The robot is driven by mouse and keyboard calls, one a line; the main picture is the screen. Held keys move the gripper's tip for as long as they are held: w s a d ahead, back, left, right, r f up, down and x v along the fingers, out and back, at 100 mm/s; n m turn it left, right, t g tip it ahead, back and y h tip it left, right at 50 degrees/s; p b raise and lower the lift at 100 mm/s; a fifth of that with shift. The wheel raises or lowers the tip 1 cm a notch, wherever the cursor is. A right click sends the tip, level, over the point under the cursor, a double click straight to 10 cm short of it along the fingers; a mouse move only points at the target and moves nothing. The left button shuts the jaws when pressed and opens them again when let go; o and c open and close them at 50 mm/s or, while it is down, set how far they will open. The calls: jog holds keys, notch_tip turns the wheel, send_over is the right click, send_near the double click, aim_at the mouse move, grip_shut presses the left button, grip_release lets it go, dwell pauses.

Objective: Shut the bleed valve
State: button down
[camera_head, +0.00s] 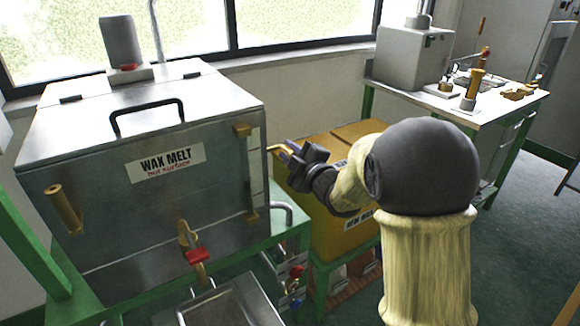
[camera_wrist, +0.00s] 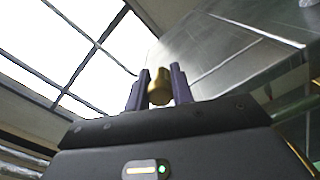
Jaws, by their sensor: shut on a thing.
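My gripper (camera_head: 284,150) is at the right side of the grey wax melt tank (camera_head: 100,215), beside its brass-ended sight gauge. Its purple fingers are shut on a small brass piece (camera_wrist: 159,86), which shows between them in the wrist view. This looks like the knob or handle of the bleed valve, but no label shows. In the head view a bit of brass (camera_head: 276,148) shows at the fingertips. The fingers and gripper body hide most of it, so its setting cannot be told.
A red-handled brass tap (camera_head: 196,256) is on the tank front above a metal tray (camera_head: 225,305). Small red and blue valves (camera_head: 295,285) sit below the green stand. Cardboard boxes (camera_head: 345,237) stand close behind my arm. A white-topped bench (camera_head: 500,105) is at the back right.

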jog(key=shift+f+n+b, duration=0.1)
jog(key=shift+n+b, duration=1.5)
jog(key=shift+b, duration=0.1)
jog(key=c, duration=1.2)
grip_release()
jog(key=p+v, duration=0.1)
jog(key=v, duration=1.6)
jog(key=shift+s+d, duration=0.2)
